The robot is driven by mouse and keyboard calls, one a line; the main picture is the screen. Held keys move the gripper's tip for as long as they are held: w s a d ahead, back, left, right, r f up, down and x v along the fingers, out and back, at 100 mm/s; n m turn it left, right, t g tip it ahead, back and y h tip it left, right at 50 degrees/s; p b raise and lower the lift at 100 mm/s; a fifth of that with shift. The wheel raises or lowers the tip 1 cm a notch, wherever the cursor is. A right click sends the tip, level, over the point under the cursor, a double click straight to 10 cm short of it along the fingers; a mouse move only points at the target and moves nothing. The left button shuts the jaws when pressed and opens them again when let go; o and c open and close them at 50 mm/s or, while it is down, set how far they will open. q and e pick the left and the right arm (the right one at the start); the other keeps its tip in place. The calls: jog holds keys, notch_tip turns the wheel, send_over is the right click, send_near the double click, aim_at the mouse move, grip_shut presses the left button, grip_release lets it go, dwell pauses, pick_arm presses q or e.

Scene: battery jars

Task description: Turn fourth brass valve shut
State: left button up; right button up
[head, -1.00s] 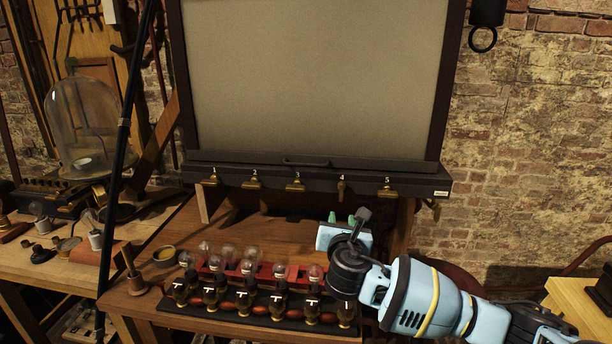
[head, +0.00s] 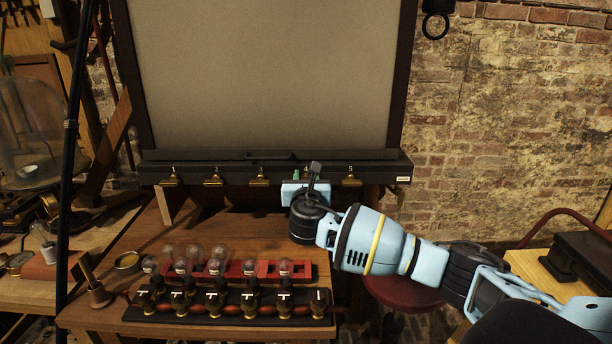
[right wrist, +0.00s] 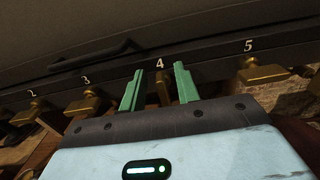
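The fourth brass valve (right wrist: 164,90) sits under the number 4 on the dark rail; its handle looks narrow and end-on, unlike the wide handles beside it. My right gripper (right wrist: 158,78) is open, with one green finger on each side of this valve. I cannot tell whether the fingers touch it. In the head view my right gripper (head: 302,177) is at the rail and largely hides the fourth valve. The third valve (right wrist: 87,103) and fifth valve (right wrist: 262,73) have handles lying crosswise. My left gripper is not in view.
A large pale panel (head: 262,75) stands above the rail (head: 230,172). Below, a wooden bench (head: 215,227) holds a row of glass bulbs, a red rack (head: 240,268) and several small taps on a dark strip (head: 135,313). A glass dome (head: 25,120) stands at the left.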

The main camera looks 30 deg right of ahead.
jog(key=shift+w+d, duration=0.35)
jog(key=shift+w, duration=0.25)
grip_shut()
jog(key=m, duration=0.4)
jog(key=shift+s+d+f+m, duration=0.15)
jog(key=shift+s+d+m, duration=0.15)
jog(key=shift+d+m, duration=0.1)
jog(key=shift+s+d+f+m, duration=0.1)
jog(key=shift+d+f+m, duration=0.2)
jog(key=shift+m, duration=1.85)
jog(key=shift+s+d+f+m, duration=0.15)
jog(key=shift+f+m, duration=0.3)
jog(key=shift+m, duration=1.75)
jog(key=shift+s+d+f+m, duration=0.15)
jog(key=shift+f+m, duration=0.2)
jog(key=shift+m, duration=1.8)
